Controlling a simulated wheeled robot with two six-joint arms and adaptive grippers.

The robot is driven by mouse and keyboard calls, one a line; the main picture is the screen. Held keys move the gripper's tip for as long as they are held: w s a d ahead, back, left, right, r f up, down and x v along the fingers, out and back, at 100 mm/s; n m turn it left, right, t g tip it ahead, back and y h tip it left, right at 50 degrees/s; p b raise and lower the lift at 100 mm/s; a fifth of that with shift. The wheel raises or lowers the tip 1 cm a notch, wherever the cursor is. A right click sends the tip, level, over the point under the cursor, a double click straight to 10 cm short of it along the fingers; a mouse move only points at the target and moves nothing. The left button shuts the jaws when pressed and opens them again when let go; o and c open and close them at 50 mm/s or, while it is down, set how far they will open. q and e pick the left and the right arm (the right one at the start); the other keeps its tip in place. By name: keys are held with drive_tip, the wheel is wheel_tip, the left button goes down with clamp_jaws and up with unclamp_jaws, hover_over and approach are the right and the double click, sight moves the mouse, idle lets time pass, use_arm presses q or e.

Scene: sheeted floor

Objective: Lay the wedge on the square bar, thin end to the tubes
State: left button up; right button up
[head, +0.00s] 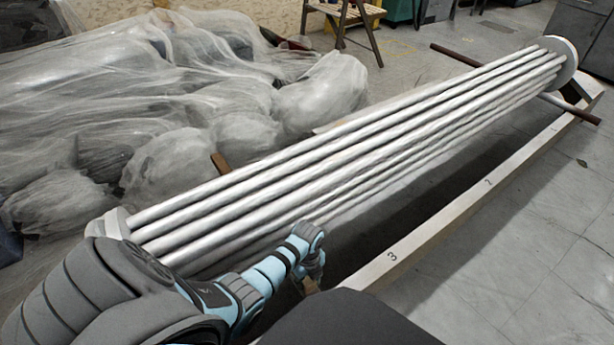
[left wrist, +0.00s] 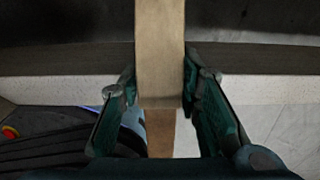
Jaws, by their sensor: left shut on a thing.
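The wedge, a pale wooden block (left wrist: 160,55), is between the two fingers of my left gripper (left wrist: 160,92) in the left wrist view. It runs up out of the picture, and its lower part is darker brown. In the head view my left gripper (head: 313,280) is low beside the tubes, with the wedge mostly hidden. Which end is thin cannot be told. The long pale square bar (head: 440,235), marked with numbers, lies right of the silver tubes (head: 350,150). The gripper is at the tubes' side of the bar's near end. My right gripper is not in view.
Round end plates (head: 565,60) cap the tube bundle. Brown rods (head: 455,55) stick out from under it. Plastic-sheeted heaps (head: 200,110) fill the left. A wooden stool (head: 345,20) stands behind. Bare floor (head: 530,220) lies right of the bar.

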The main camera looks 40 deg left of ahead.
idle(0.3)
use_arm(q)
drive_tip(key=o, duration=1.2)
wheel_tip(320, 180, up, 12)
drive_tip(key=shift+r, duration=0.1)
